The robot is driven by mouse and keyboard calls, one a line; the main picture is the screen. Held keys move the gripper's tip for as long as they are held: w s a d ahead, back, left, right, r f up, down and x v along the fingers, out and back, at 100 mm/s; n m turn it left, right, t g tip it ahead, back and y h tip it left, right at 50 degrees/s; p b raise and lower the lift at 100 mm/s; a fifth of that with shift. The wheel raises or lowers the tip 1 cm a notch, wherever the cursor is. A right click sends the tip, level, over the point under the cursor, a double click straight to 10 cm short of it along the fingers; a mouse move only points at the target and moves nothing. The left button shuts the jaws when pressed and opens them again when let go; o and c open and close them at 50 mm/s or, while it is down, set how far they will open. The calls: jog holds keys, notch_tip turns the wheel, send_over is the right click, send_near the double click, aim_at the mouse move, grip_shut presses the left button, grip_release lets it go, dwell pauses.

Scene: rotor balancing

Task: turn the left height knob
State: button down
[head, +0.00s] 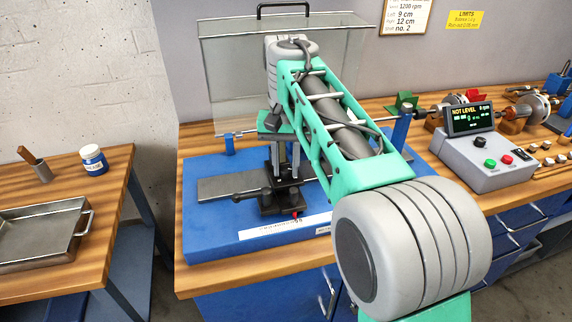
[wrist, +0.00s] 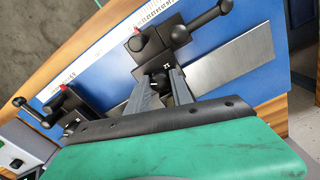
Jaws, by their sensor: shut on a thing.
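The left support carriage (head: 283,203) stands on the steel rail of the blue balancing base, with a black lever handle on its left and a red pointer at its front. In the wrist view the carriage (wrist: 150,45) lies just beyond my fingers. My gripper (head: 287,178) points down onto it from above. In the wrist view my gripper (wrist: 162,82) is shut on the dark left height knob (wrist: 159,80), which shows between the fingertips. Most of the knob is hidden by the fingers. The console display (head: 469,118) reads NOT LEVEL.
A second carriage (wrist: 68,105) with its own lever stands further along the base, hidden behind my arm in the head view. A clear guard (head: 225,80) rises behind the base. The grey console (head: 485,160) stands at right. A side table (head: 115,190) holds a metal tray.

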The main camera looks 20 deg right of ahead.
aim_at(286, 169)
jog(key=c, duration=1.1)
grip_release()
jog(key=shift+r, duration=0.15)
notch_tip(286, 169, up, 8)
jog(key=p, duration=0.7)
jog(key=shift+f, duration=0.25)
jog(key=s+f+n+t, duration=0.1)
jog(key=s+f, duration=0.3)
jog(key=s, duration=0.1)
jog(key=s+f+n+t+p, duration=0.1)
jog(key=s+f, duration=0.3)
jog(key=s, duration=0.1)
jog(key=s+f+n+t+p, duration=0.1)
jog(key=s+f+n, duration=0.1)
jog(key=s+f, duration=0.2)
jog(key=shift+s+a, duration=0.2)
jog(key=shift+s, duration=0.25)
